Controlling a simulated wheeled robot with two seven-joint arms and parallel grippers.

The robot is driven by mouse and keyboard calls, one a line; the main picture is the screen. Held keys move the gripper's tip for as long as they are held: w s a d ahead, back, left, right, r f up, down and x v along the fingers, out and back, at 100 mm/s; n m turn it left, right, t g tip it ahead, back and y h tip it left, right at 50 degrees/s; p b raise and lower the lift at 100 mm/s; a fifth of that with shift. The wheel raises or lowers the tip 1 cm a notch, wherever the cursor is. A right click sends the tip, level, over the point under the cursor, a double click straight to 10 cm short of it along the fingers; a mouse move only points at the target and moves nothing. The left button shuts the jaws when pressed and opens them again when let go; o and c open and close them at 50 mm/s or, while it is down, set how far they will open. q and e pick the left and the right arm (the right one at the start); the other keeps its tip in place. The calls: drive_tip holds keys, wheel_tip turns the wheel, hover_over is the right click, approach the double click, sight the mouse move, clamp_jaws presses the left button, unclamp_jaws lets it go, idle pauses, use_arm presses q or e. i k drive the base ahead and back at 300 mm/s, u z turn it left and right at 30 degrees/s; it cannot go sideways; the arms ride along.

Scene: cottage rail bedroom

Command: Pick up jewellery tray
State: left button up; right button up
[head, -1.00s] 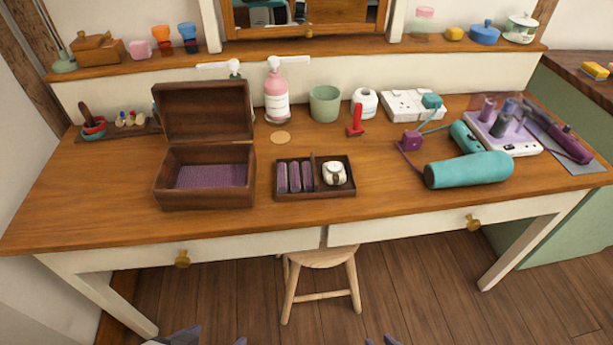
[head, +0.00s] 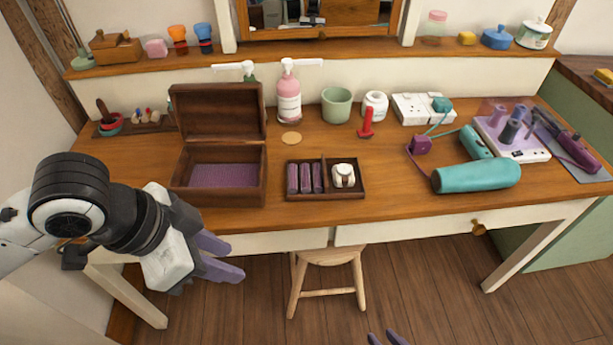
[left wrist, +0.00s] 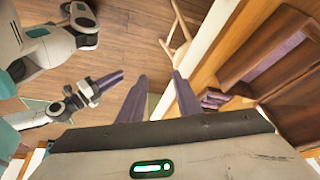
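The jewellery tray (head: 325,193) is a small dark wooden tray near the front middle of the dressing table. It holds purple rolls (head: 304,178) on its left side and a white item with a dark band (head: 343,176) on its right side. My left gripper (head: 228,258) is open and empty in front of the table's front edge, left of the tray and lower in the picture. In the left wrist view its two purple fingers (left wrist: 158,100) stand apart with nothing between them. My right gripper (head: 388,339) shows only as purple fingertips at the bottom edge.
An open wooden box (head: 218,165) with purple lining stands close left of the tray. A teal cylinder (head: 477,176) lies to its right. A red object (head: 366,122), a green cup (head: 337,105) and a pink pump bottle (head: 289,98) stand behind. A stool (head: 328,257) stands below.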

sight(308, 179)
drive_tip(key=u, duration=1.6)
drive_tip(key=i, duration=0.55)
drive_tip(key=z, duration=2.6)
drive_tip(key=i, duration=0.5)
drive_tip(key=u, duration=0.05)
